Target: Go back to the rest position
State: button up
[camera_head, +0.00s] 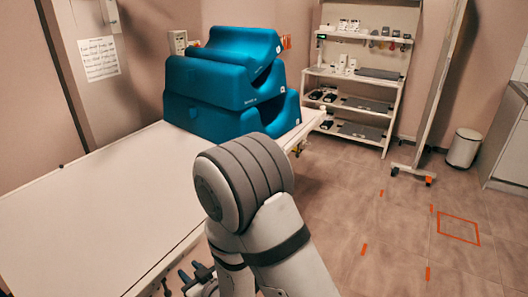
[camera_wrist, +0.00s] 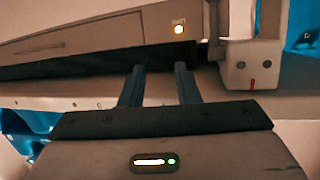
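My gripper (camera_wrist: 158,68) shows in the wrist view as two dark fingers standing apart, with nothing visible between them. In the head view my arm rises from the bottom middle and bends at a large grey joint. The gripper's dark finger parts (camera_head: 194,274) show low beside the arm, near the table's right edge, partly hidden. The long pale table (camera_head: 85,215) fills the left of the head view. Stacked blue cushions (camera_head: 225,85) stand at its far end.
A white shelf rack (camera_head: 365,85) with small items stands against the back wall. A white bin (camera_head: 464,148) is at the right. Orange tape marks a square (camera_head: 458,229) on the floor. The floor right of my arm is clear.

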jog(key=w+d+r+m+g+h+p, duration=0.15)
jog(key=d+r+h, duration=0.3)
jog(key=d, duration=0.55)
jog(key=w+d+r+m+g+h, duration=0.1)
jog(key=w+d+r+m+h, duration=0.2)
jog(key=d+r, duration=0.45)
jog(key=s+d+r+m+g+h+p, duration=0.1)
jog(key=s+d+r, duration=0.3)
jog(key=s+d, duration=0.4)
jog(key=s+d+r+m+g+h+p, duration=0.1)
jog(key=s+d+r+m+g+h, duration=0.1)
jog(key=s+d, duration=0.6)
notch_tip(320, 180, up, 3)
jog(key=shift+s+d+r+m+g, duration=0.1)
jog(key=shift+s+d+m+g, duration=0.15)
jog(key=shift+d+m+g, duration=0.6)
